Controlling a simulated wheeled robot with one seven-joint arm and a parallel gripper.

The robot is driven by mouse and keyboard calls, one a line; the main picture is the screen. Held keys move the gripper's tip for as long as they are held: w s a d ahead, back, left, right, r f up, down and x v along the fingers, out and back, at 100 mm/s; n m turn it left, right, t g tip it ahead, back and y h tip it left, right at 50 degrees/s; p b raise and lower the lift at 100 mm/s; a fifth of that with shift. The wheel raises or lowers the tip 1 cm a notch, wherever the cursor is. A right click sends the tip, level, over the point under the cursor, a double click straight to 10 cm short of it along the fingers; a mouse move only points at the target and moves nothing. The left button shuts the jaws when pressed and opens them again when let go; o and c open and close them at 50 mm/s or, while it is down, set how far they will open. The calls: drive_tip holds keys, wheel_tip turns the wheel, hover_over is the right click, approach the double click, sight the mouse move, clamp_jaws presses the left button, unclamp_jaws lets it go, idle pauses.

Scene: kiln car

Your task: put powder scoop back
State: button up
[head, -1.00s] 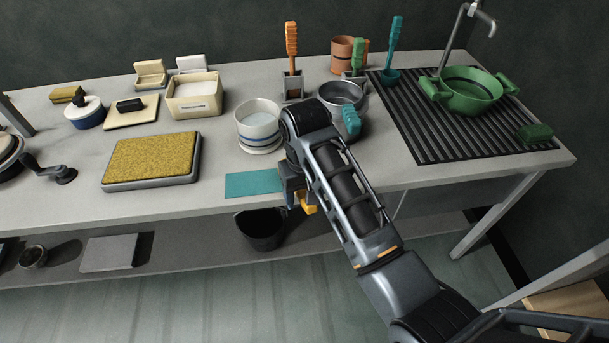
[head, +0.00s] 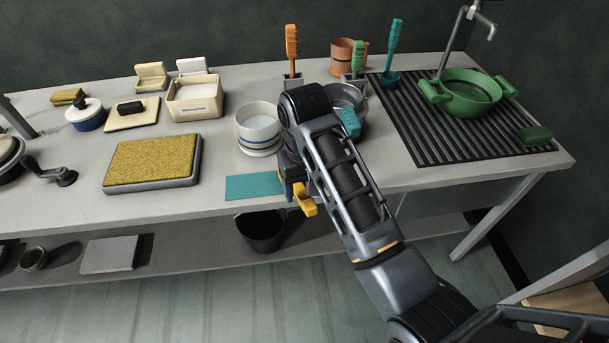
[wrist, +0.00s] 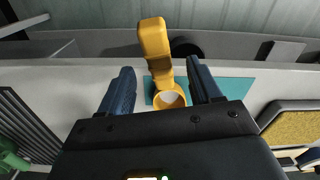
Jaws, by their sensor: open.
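A yellow scoop (wrist: 155,50) shows in the wrist view between my fingers, its handle pointing to the table's front edge. Its round bowl (wrist: 170,99) has a pale inside and appears over the teal mat (wrist: 226,91). In the head view, the yellow scoop (head: 305,199) is partly hidden by my gripper (head: 292,193), near the table's front edge and right of the teal mat (head: 254,187). My gripper (wrist: 160,72) is open, with one finger on each side of the scoop and a visible gap to each. Whether the scoop touches the mat is unclear.
A white pot (head: 258,122) with a blue band stands behind the mat. A metal pot (head: 345,96) with a teal-handled tool is partly behind my arm. A yellow-topped tray (head: 152,161) lies left. A dark bin (head: 262,232) is below the table edge.

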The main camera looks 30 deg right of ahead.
drive_tip(key=shift+w+r, duration=0.15)
drive_tip(key=shift+r, duration=1.35)
drive_tip(key=shift+s+r, duration=0.15)
drive_tip(key=shift+s, duration=0.05)
drive_tip(key=shift+w+r, duration=0.1)
drive_tip(key=shift+w, duration=0.05)
